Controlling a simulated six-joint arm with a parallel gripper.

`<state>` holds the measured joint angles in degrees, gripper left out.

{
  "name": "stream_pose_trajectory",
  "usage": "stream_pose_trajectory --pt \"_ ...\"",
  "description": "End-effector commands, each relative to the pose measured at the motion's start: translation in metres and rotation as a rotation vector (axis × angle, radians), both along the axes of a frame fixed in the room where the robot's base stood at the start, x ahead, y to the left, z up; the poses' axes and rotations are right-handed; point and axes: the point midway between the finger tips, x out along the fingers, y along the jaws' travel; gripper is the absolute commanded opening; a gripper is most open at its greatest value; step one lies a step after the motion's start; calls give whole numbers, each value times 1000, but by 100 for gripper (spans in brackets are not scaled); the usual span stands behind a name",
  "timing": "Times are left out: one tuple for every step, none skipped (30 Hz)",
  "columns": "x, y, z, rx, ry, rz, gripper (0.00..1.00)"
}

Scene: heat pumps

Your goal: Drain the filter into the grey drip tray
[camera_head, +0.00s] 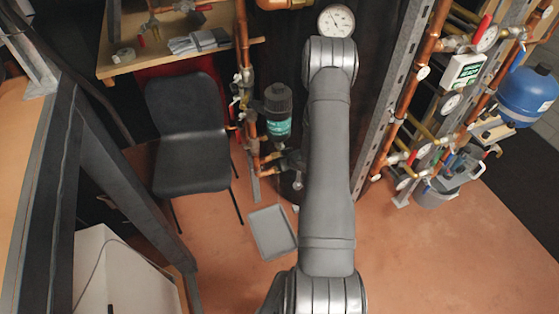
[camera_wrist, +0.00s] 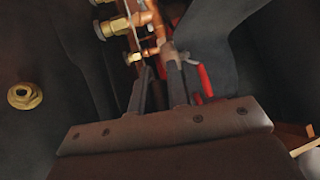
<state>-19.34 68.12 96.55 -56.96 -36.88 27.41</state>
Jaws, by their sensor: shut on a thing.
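My gripper (camera_head: 285,160) is low beside the pipe under the filter, partly hidden by my arm. In the wrist view my fingers (camera_wrist: 162,88) reach to a pipe fitting at a valve with a red lever (camera_wrist: 204,80). They are shut on a part of this valve; the exact contact is hard to see. Any water in the tray cannot be made out.
A black chair (camera_head: 187,130) stands left of the filter. A wooden bench (camera_head: 150,62) with gloves is behind it. A metal rack with copper pipes, gauges and a blue vessel (camera_head: 527,95) is at right. The floor around the tray is clear.

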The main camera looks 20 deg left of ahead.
Motion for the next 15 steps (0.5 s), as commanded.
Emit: stream_pose_trajectory --pt "0 -1 0 -1 1 -1 0" --pt "0 -1 0 -1 1 -1 0" --pt "0 -1 0 -1 1 -1 0" --pt "0 0 0 -1 1 -1 0" --pt "0 0 0 -1 1 -1 0" --pt "0 0 0 -1 1 -1 0" --pt "0 0 0 -1 1 -1 0" --pt "0 0 0 -1 1 -1 0" --pt "0 0 0 -1 1 -1 0" --pt "0 0 0 0 0 -1 21" --pt "0 0 0 0 0 -1 27" --pt "0 0 0 0 0 -1 35" --pt "0 0 0 0 1 -1 37" --pt "0 0 0 0 1 -1 37" --pt "0 0 0 0 1 -1 37"
